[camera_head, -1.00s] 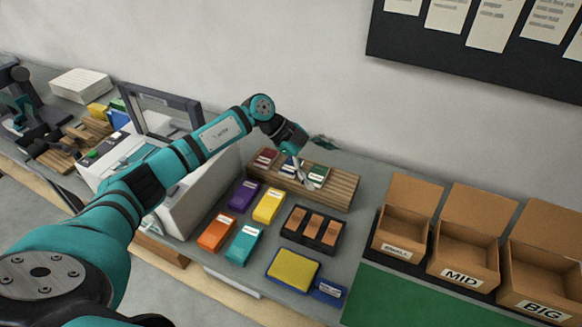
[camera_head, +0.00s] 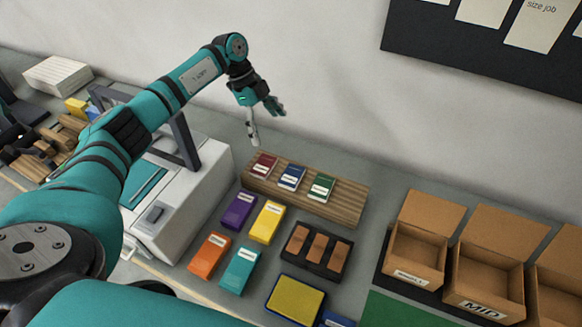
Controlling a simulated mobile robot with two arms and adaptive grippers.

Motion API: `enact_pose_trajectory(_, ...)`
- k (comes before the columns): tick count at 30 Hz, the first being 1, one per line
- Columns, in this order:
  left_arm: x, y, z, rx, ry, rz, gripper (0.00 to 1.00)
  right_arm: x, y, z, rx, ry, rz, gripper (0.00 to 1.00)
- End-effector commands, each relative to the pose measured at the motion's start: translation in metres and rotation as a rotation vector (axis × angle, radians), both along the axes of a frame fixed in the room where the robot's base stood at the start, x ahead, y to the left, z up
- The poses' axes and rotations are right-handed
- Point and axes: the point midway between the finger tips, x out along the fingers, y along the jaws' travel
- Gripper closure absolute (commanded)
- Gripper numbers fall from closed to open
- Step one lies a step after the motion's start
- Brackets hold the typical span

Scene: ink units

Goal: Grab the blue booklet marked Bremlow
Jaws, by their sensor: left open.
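The blue booklet (camera_head: 291,178) lies on a slatted wooden rack (camera_head: 345,203), between a red booklet (camera_head: 264,165) and a green booklet (camera_head: 321,186). Each has a pale label whose print is too small to read. My left gripper (camera_head: 266,126) is open and empty. It hangs above and behind the rack, up and left of the blue booklet and apart from it. The blue booklet is fully uncovered. My right gripper does not show.
In front of the rack lie purple (camera_head: 238,210), yellow (camera_head: 267,221), orange (camera_head: 210,254) and teal (camera_head: 240,270) packs and a black tray (camera_head: 293,262). A white machine (camera_head: 190,200) stands left. Open cardboard boxes (camera_head: 418,240) stand right. The wall is close behind.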

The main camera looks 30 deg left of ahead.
Motion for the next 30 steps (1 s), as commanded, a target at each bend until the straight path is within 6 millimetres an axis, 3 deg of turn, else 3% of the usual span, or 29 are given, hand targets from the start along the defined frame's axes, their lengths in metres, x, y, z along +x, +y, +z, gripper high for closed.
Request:
enact_pose_trajectory(11, 0.001, -0.027, -0.073, -0.002, 0.0, -0.002, 0.0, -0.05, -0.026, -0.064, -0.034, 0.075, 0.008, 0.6)
enact_pose_trajectory(16, 0.002, -0.04, -0.103, -0.002, -0.001, -0.002, 0.0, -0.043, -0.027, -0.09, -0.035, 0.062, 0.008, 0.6)
enact_pose_trajectory(23, 0.003, -0.047, -0.114, -0.001, -0.001, -0.002, 0.0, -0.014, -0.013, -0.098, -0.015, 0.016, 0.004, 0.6)
enact_pose_trajectory(30, 0.005, -0.055, -0.141, -0.002, -0.001, -0.002, 0.0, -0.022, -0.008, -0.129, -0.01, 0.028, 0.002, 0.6)
